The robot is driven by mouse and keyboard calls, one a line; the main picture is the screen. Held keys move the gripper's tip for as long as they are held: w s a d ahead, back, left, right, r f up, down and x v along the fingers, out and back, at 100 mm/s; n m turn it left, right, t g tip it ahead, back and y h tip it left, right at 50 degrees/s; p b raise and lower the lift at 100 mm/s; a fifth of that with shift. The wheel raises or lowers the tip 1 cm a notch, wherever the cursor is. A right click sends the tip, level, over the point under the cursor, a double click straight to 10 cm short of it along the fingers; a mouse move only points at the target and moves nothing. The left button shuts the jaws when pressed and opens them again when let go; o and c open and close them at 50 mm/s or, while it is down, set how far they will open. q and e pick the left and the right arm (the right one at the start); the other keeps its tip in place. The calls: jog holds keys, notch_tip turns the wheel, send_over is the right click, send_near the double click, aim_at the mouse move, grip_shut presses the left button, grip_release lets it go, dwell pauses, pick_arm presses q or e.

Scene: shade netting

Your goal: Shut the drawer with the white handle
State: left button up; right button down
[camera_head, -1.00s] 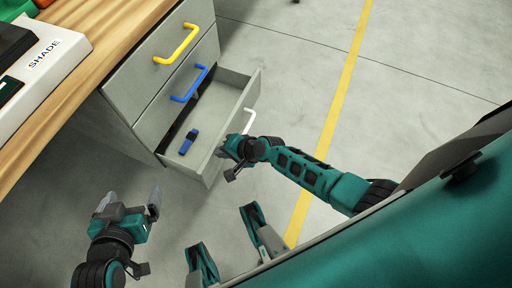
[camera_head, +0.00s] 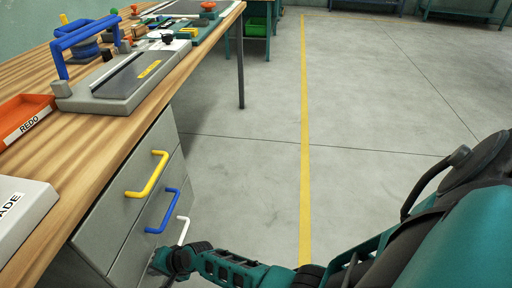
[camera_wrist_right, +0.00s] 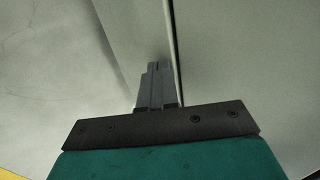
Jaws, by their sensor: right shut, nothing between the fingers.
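The white handle (camera_head: 184,230) is on the lowest drawer of the grey cabinet, below the blue handle (camera_head: 164,211) and the yellow handle (camera_head: 150,175). No open drawer interior shows in the head view. My right arm hides the lower part of this drawer, so I cannot tell if its front is fully flush. My right gripper (camera_head: 158,266) is at the drawer front, just below the white handle. In the right wrist view its shut, empty fingers (camera_wrist_right: 158,68) point at a grey panel beside a narrow dark gap; contact is unclear. My left gripper is out of view.
The wooden workbench (camera_head: 100,150) stands above the cabinet, with an orange REDO tray (camera_head: 25,115), a white SHADE box (camera_head: 22,215) and a grey fixture (camera_head: 125,80) on top. The floor right of the cabinet is clear, with a yellow line (camera_head: 305,130).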

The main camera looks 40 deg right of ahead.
jog(key=shift+w+a+r, duration=0.15)
jog(key=shift+w+a, duration=0.15)
